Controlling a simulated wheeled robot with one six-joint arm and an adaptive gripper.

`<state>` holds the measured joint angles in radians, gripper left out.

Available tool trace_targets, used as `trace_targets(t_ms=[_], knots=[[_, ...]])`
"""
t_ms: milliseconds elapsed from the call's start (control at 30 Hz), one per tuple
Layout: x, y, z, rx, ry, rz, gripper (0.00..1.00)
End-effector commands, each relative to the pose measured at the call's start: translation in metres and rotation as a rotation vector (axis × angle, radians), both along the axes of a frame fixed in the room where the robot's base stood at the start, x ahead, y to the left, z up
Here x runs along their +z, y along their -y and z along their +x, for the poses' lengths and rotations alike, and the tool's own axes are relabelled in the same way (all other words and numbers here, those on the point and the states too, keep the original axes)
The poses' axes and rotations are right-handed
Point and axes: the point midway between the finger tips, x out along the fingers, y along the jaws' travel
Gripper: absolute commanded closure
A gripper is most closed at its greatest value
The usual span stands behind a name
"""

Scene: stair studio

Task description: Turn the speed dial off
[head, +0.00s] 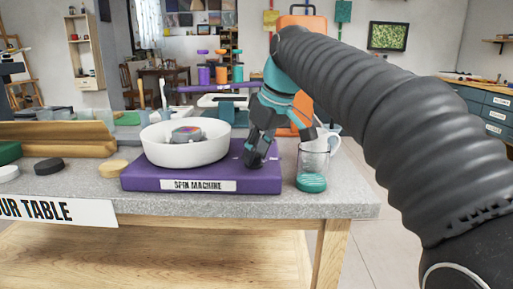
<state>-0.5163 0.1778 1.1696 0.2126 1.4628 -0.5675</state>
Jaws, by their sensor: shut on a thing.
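The purple spin machine (212,177) sits on the grey table, with a "SPIN MACHINE" label on its front. A white round bowl (185,153) stands on its left and middle part, with a small grey block with a coloured top (187,134) in it. My gripper (256,158) points down at the right part of the machine's top, just right of the bowl. It is shut on the speed dial, which its dark fingers largely hide. I cannot read the dial's setting.
A scale (222,101) and colourful bottles stand behind. The table's front edge (345,206) is near.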

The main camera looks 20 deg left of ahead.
Motion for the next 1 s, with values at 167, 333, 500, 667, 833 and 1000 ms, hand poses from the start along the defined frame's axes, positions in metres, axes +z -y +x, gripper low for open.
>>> trace_targets(t_ms=[167,333,500,667,833,1000], knots=[[0.0035,0.0009,0.0018,0.115,-0.003,-0.001,1.0],[0.0031,0.0008,0.0026,0.262,-0.002,0.0,1.0],[0.0008,0.0009,0.0041,0.407,-0.001,0.001,1.0],[-0.0004,0.0004,0.0049,0.526,0.0,0.001,1.0],[-0.0005,0.0005,0.0052,0.625,-0.001,0.0,1.0],[-0.0001,0.0005,0.0054,0.689,0.0,0.0,1.0]])
